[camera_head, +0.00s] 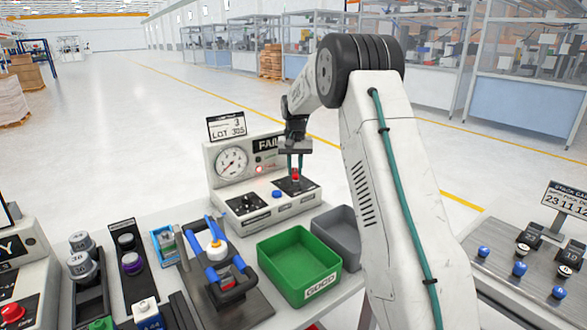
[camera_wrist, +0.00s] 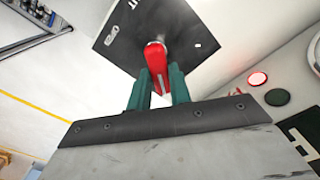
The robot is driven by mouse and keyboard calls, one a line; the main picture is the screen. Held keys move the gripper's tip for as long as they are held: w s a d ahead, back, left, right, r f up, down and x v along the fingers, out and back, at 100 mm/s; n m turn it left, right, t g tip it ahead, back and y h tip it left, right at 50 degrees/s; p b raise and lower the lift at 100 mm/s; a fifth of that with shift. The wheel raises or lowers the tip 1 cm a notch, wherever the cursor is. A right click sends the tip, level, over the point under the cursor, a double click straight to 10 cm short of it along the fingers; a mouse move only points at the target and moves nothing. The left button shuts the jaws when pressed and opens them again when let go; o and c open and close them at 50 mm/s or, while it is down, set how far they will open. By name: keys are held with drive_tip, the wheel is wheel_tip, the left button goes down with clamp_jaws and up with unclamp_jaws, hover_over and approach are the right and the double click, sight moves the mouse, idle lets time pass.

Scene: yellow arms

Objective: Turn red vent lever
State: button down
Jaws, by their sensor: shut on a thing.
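The red vent lever (camera_head: 295,176) stands on a black plate (camera_head: 308,185) on the right side of the white test unit (camera_head: 228,188). In the wrist view the red lever (camera_wrist: 155,62) rises from the black plate (camera_wrist: 118,42). My gripper (camera_head: 296,162) reaches down onto it from above. In the wrist view the two green fingers of my gripper (camera_wrist: 158,85) are shut on the lever, one on each side. The lever's lower pivot and the plate's small markings are too small to read clearly.
The unit has a round gauge (camera_head: 231,163), a "FAIL" sign (camera_head: 267,143), a lit red lamp and a blue button (camera_head: 277,194). A green bin (camera_head: 300,265) and a grey bin (camera_head: 340,232) stand in front. A blue-handled clamp fixture (camera_head: 215,255) is at left.

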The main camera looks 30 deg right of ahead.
sight(296, 171)
drive_tip(key=shift+s+d+m, duration=0.1)
drive_tip(key=shift+d+m, duration=0.05)
drive_tip(key=shift+m, duration=0.95)
drive_tip(key=c, duration=1.3)
unclamp_jaws()
drive_tip(key=shift+r, duration=0.1)
wheel_tip(296, 171, up, 8)
drive_tip(key=shift+f, duration=0.15)
